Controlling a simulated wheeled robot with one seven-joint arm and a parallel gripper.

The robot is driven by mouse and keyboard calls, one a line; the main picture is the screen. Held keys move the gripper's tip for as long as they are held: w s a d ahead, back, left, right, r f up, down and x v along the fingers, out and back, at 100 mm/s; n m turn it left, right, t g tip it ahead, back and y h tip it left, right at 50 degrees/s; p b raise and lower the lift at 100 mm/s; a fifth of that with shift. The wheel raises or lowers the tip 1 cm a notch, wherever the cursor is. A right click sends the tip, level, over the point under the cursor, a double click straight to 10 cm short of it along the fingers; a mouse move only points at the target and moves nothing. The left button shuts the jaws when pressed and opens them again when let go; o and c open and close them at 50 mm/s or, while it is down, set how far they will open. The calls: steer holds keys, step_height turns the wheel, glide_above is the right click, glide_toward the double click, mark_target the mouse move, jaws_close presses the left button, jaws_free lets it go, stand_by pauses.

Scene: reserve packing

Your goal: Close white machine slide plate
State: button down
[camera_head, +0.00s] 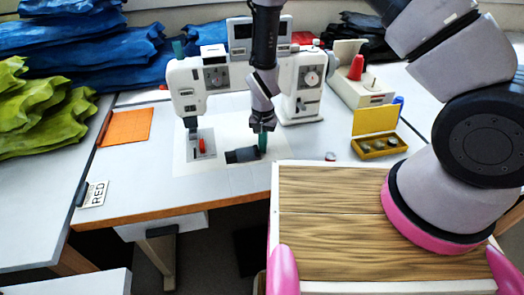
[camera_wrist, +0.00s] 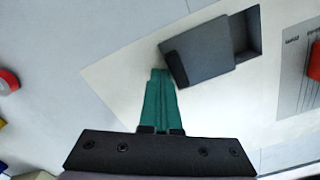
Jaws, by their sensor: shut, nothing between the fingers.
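The white sewing machine (camera_head: 186,88) stands on the table, with a pale base plate around its foot. The slide plate (camera_head: 232,156) is a dark grey piece on that pale base; it also shows in the wrist view (camera_wrist: 198,52). A dark open recess (camera_wrist: 246,32) shows beside it, at its right in the wrist view. My gripper (camera_head: 263,151) points down with its green fingers together and empty. In the wrist view my fingertips (camera_wrist: 160,72) are right at the slide plate's left edge; I cannot tell whether they touch it.
A red piece (camera_head: 201,145) sits on a grey plate left of the slide plate. An open yellow box (camera_head: 380,148) and a small round red item (camera_head: 331,156) lie to the right. An orange mat (camera_head: 125,127) lies left. The table front is mostly clear.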

mark_target(252, 153)
steer(key=shift+s+a, duration=0.3)
steer(key=shift+a, duration=0.7)
steer(key=shift+s+a, duration=0.25)
steer(key=shift+a, duration=0.7)
steer(key=shift+d, duration=0.15)
steer(key=shift+w+d, duration=0.15)
steer(key=shift+d, duration=0.3)
steer(key=shift+r, duration=3.5)
